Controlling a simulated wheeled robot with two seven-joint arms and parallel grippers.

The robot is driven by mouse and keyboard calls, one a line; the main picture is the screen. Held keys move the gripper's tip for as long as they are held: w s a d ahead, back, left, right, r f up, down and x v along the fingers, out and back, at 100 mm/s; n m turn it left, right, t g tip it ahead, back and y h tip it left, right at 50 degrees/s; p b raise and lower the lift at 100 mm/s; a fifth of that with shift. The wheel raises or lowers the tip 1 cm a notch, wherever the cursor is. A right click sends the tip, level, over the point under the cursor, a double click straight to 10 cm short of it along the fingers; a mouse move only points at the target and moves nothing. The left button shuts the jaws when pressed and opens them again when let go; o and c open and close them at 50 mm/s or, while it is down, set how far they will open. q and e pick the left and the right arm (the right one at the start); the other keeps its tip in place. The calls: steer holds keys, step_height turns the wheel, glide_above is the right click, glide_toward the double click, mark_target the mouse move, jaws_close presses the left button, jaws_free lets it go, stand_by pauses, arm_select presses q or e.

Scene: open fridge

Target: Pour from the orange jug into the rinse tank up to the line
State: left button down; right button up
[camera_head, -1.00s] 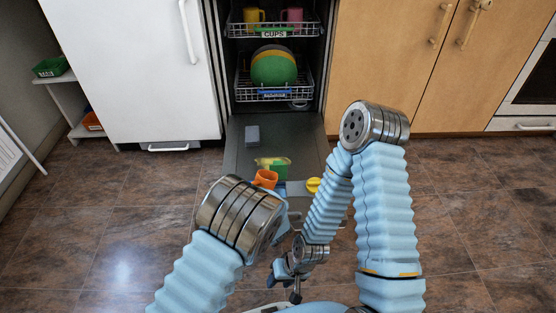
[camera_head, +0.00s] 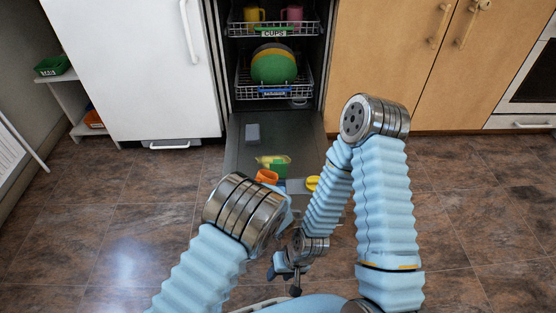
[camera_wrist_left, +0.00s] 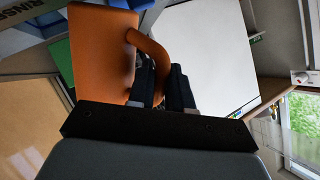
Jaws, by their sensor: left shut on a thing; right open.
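The orange jug (camera_head: 267,176) is over the lowered dishwasher door in the head view, partly hidden by my left arm. It fills the upper left of the left wrist view (camera_wrist_left: 100,50), tilted in the picture. My left gripper (camera_wrist_left: 165,85) is shut on its handle. The head view hides that gripper behind my left wrist. A grey-blue surface marked RINSE (camera_wrist_left: 22,14), apparently the rinse tank, shows at the wrist view's top left corner. Its fill line and level are not visible. My right gripper (camera_head: 284,278) is open and empty, low in front of my body.
A green item (camera_head: 281,168) and a yellow cap (camera_head: 312,183) are beside the jug. The dishwasher door (camera_head: 240,148) is lowered, with a cup rack (camera_head: 240,30) and a plate rack (camera_head: 245,92) inside. A white cabinet stands left and wooden cupboards right. Open tiled floor lies on both sides.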

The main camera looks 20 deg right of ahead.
arm_select(q)
steer(key=shift+r, duration=0.1)
steer(key=shift+w+d+r+p, duration=0.15)
steer(key=shift+r+p, duration=0.2)
steer(key=shift+p, duration=0.5)
steer(key=shift+m, duration=0.3)
steer(key=shift+f, duration=0.15)
steer(key=shift+d, duration=0.1)
steer(key=shift+g+y+p, duration=0.3)
steer(key=shift+p, duration=0.25)
steer(key=shift+d, duration=0.1)
